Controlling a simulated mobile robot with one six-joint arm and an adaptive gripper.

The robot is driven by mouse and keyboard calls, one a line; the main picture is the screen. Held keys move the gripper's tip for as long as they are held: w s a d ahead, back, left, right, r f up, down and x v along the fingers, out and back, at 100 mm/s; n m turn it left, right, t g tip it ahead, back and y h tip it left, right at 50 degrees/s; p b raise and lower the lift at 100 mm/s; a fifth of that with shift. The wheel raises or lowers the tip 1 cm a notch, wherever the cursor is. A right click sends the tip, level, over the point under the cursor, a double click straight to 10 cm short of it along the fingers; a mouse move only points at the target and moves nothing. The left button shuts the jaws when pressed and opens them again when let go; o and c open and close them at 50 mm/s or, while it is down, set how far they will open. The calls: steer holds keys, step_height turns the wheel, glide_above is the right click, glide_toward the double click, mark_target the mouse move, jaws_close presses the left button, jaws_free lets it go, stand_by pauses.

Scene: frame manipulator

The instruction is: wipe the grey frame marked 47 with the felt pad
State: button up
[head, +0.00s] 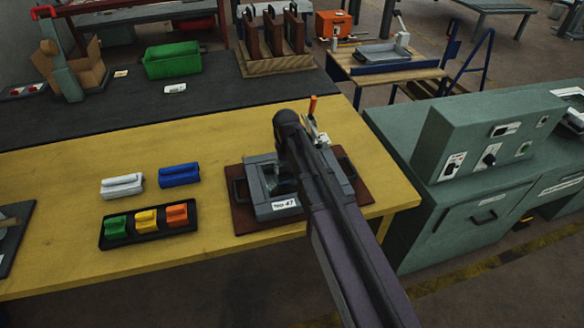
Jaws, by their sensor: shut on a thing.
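The grey frame (257,187) lies flat on a reddish-brown board (243,222) near the front edge of the yellow bench. Its white label (285,204) faces me and reads No 47. My arm crosses over the frame from the lower right and hides its right part. The felt pad cannot be made out. Whether anything touches the frame is hidden.
A black tray (107,240) with green, yellow and orange blocks lies left of the frame. White (122,186) and blue (179,175) blocks sit behind it. An orange-handled clamp (313,105) stands behind the frame. A green control cabinet (480,150) is at right.

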steer(key=shift+s+a, duration=0.1)
steer(key=shift+a, duration=0.25)
steer(key=shift+w+a, duration=0.15)
steer(key=shift+w, duration=0.55)
stand_by(0.4)
steer(key=shift+w+d, duration=0.3)
steer(key=shift+d, duration=0.6)
steer(key=shift+w+d, duration=0.25)
steer(key=shift+d, duration=0.6)
steer(key=shift+d, duration=0.1)
steer(key=shift+w+d+f, duration=0.1)
steer(key=shift+w+d, duration=0.15)
steer(key=shift+d, duration=0.6)
steer(key=shift+w+d+f, duration=0.1)
steer(key=shift+w+d, duration=0.1)
steer(key=shift+d, duration=0.65)
